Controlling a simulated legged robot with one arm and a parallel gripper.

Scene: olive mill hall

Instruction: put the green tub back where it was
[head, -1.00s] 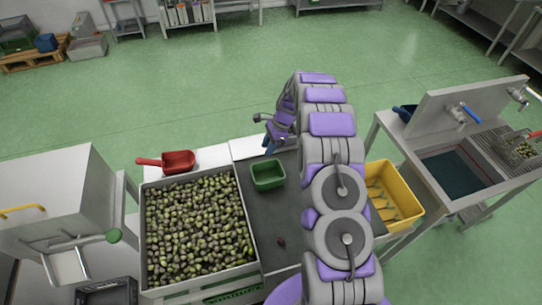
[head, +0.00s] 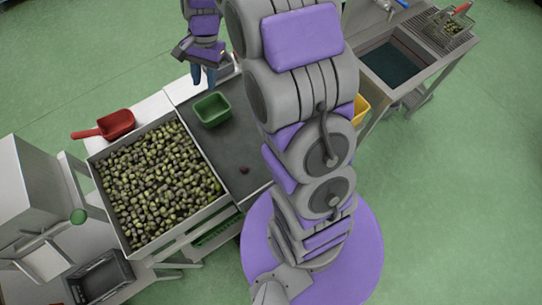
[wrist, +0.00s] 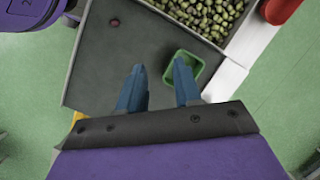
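The green tub (head: 212,110) stands upright and looks empty on the dark grey table top, beside the olive bin. In the wrist view the tub (wrist: 190,62) is partly hidden behind the right fingertip. My gripper (head: 203,76) is above and beyond the tub, near the table's far edge. In the wrist view its two blue fingers (wrist: 159,76) are spread apart with nothing between them. The tub is not held.
A bin full of olives (head: 211,207) stands left of the dark table top (head: 236,150). A red scoop (head: 117,124) lies behind the bin. A small dark red object (head: 244,170) lies on the table. A yellow crate (head: 360,108) and a sink (head: 396,62) are to the right.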

